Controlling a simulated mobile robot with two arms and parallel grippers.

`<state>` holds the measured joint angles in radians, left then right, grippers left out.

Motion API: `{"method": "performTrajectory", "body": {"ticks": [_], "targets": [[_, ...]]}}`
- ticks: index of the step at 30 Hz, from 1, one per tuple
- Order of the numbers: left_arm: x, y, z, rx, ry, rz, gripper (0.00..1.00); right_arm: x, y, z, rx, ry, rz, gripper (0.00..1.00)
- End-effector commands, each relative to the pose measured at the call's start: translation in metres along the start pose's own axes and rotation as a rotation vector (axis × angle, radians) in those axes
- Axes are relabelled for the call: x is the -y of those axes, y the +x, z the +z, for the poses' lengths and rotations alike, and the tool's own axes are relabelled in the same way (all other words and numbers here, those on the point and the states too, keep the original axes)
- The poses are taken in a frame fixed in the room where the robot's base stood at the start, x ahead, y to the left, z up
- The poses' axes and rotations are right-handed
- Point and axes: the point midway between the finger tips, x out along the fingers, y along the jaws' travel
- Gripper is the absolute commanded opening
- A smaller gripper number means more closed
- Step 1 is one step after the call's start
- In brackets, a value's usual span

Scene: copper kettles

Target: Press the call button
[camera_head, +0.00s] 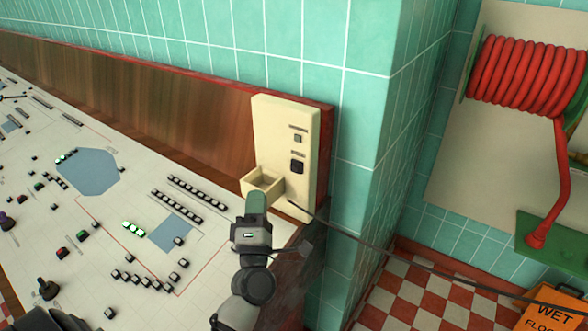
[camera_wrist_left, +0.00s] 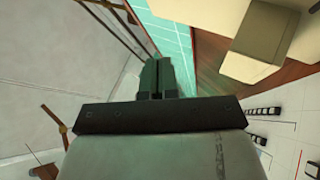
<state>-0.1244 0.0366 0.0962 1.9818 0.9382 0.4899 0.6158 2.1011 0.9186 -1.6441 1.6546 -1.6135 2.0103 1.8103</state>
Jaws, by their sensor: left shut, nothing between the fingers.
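A cream upright panel box (camera_head: 270,130) is fixed at the end of the wood-faced wall strip. My left gripper (camera_head: 257,196) is shut and empty, in front of the box's small open tray (camera_head: 262,181) and below both buttons. In the left wrist view its closed fingers (camera_wrist_left: 157,76) point up, with the cream box (camera_wrist_left: 262,40) to their right. My right gripper is not in view.
A white control desk (camera_head: 100,215) with several small buttons and knobs fills the left. A dark cable runs right from near the box. A red hose reel (camera_head: 530,75) hangs on the right wall, above an orange wet-floor sign (camera_head: 550,312).

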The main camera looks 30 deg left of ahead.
Motion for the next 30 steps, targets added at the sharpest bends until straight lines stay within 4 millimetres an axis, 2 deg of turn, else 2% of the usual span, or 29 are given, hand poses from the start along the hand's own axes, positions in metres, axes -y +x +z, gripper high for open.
{"method": "performTrajectory", "body": {"ticks": [7, 22, 30], "targets": [[0.006, 0.007, 0.006, 0.001, 0.000, 0.000, 0.00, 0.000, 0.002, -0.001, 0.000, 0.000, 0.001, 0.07], [0.039, 0.052, 0.039, 0.002, 0.001, 0.000, 0.00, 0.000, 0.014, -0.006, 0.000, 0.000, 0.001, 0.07], [0.045, 0.061, 0.045, 0.002, 0.002, -0.001, 0.00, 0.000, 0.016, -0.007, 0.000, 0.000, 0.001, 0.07]]}}
